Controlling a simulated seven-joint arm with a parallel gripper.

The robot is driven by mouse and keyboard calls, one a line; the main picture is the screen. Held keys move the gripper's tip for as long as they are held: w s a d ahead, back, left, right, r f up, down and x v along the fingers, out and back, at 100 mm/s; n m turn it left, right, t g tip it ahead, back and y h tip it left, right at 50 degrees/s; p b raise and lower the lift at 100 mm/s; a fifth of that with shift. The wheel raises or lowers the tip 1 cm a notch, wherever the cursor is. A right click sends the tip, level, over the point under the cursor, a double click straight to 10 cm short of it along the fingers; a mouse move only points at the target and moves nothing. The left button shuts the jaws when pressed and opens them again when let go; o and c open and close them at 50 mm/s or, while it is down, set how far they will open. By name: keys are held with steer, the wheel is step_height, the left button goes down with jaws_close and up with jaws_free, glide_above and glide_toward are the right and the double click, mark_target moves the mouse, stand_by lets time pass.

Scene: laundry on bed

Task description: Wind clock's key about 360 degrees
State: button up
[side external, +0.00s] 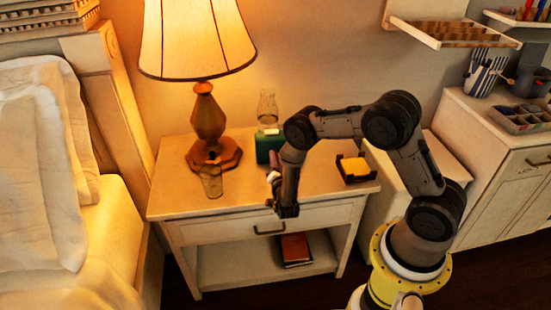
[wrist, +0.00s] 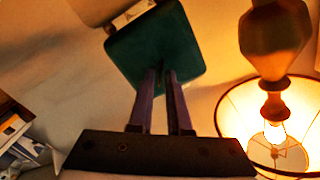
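A teal box-like thing (side external: 268,148), which I take to be the clock, stands at the back of the white nightstand, right of the lamp. The wrist view shows its square teal face (wrist: 135,45) straight ahead of my gripper (wrist: 161,74). In the side view my gripper (side external: 273,158) reaches toward the front of the teal thing. The two purple fingers overlap the lower part of its face, with a narrow gap between them. I cannot see a key, and cannot tell whether the fingertips touch or hold anything.
A lit lamp (side external: 208,125) stands close on the left, with a glass (side external: 211,182) before it. A dark holder with yellow notes (side external: 355,168) is on the right of the nightstand (side external: 180,205). A red-brown book (side external: 295,249) lies on the lower shelf.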

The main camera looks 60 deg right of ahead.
jaws_close()
stand_by(1.1)
steer(key=shift+m, duration=0.4)
